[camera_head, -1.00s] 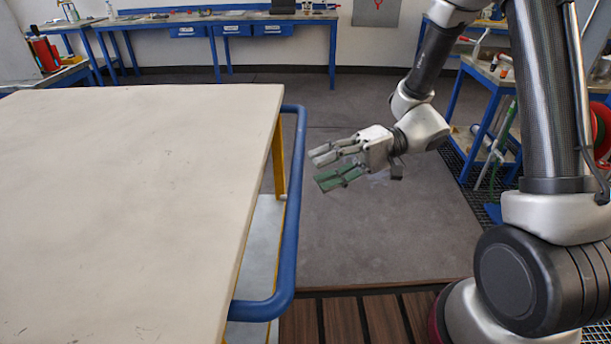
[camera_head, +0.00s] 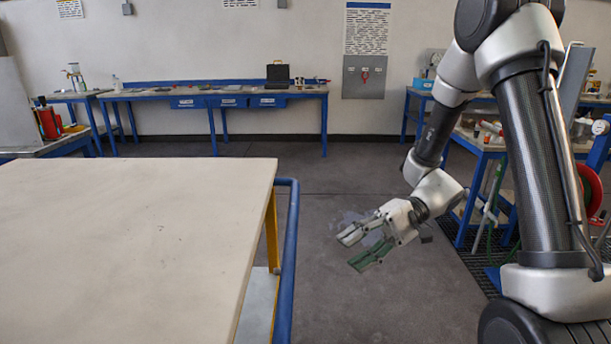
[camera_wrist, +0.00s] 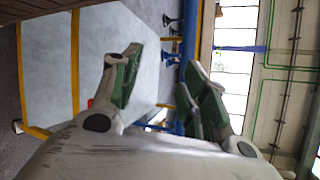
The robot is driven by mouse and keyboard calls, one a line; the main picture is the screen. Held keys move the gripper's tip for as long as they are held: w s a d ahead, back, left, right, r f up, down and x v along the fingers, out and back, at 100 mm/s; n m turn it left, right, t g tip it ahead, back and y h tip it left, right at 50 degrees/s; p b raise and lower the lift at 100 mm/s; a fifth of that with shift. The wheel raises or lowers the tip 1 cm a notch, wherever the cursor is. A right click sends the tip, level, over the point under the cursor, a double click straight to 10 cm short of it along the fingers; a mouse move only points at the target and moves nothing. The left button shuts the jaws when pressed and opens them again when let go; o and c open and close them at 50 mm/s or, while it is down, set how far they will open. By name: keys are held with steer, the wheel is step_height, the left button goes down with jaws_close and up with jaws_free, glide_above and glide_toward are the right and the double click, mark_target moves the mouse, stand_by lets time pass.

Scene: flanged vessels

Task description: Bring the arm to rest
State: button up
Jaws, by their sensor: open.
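My gripper (camera_head: 358,248) is open and empty in the head view. It hangs over the grey floor, to the right of the cart's blue rail, with nothing between its fingers. My arm is folded at the right side of the picture, upright from its base. In the wrist view the two green-padded fingers (camera_wrist: 160,85) stand apart, with a gap between them.
A cart (camera_head: 120,240) with a bare pale top and a blue rail (camera_head: 288,255) fills the left. Blue workbenches (camera_head: 228,94) line the back wall. A cluttered bench (camera_head: 478,146) stands behind my arm at right. The floor between (camera_head: 330,185) is clear.

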steer(key=s+d+r+m+t+h, duration=0.1)
steer(key=s+d+h, duration=0.2)
steer(key=d+h, duration=0.35)
steer(key=s+d+r+t+h, duration=0.1)
steer(key=s+d+h, duration=0.2)
steer(key=d, duration=0.6)
steer(key=s+d+r+t+h, duration=0.1)
steer(key=d+r+t+h, duration=0.1)
steer(key=r, duration=0.4)
steer(key=s+d+r+t+h, duration=0.1)
steer(key=s+d+r+t, duration=0.1)
steer(key=d+r+t, duration=0.2)
step_height(320, 180, up, 3)
steer(key=shift+d+f+n+t+h, duration=0.15)
steer(key=shift+d+n+t+h, duration=0.25)
steer(key=shift+t, duration=0.6)
steer(key=shift+a, duration=0.15)
